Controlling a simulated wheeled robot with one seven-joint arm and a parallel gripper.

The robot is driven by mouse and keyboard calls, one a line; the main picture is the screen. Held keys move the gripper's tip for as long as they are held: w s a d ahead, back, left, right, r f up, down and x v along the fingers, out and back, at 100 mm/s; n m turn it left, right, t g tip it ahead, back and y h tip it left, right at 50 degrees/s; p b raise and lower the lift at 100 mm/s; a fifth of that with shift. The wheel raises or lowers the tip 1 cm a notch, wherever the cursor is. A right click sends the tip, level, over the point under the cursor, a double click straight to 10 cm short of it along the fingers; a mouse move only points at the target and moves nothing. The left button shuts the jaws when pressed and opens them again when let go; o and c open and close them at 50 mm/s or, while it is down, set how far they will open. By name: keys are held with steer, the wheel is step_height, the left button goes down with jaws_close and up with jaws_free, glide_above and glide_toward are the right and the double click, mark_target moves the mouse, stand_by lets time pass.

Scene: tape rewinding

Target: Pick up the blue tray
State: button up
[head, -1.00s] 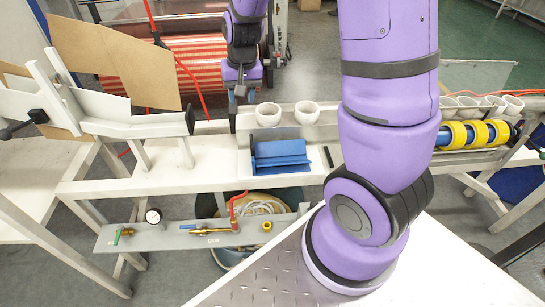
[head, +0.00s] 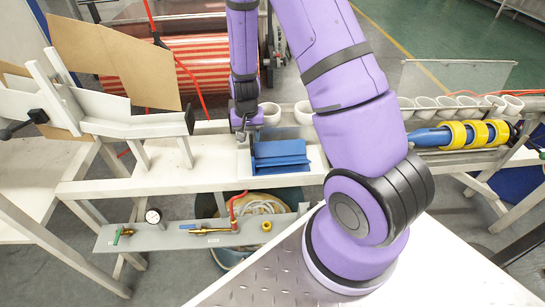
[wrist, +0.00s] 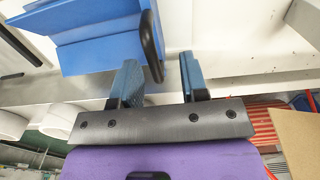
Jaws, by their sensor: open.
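The blue tray (head: 280,153) sits on the white bench, just right of my gripper in the head view. In the wrist view the tray (wrist: 85,35) fills the upper left, with a black curved handle (wrist: 151,46) on its near side. My gripper (head: 241,132) points down at the tray's left end. In the wrist view the open fingers (wrist: 160,82) are apart, with the lower end of the handle close to the gap between them. I cannot tell whether a finger touches the handle. Nothing is held.
White cups (head: 305,112) stand behind the tray. Yellow rolls on a blue shaft (head: 430,137) lie to the right. A white frame with a brown board (head: 110,55) stands left. A lower shelf (head: 180,236) carries a gauge and valves.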

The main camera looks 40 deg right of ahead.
steer(key=f, duration=0.4)
steer(key=shift+s+d+f, duration=0.15)
steer(key=shift+s+d, duration=0.05)
steer(key=shift+s, duration=0.05)
steer(key=shift+f, duration=0.6)
jaws_close()
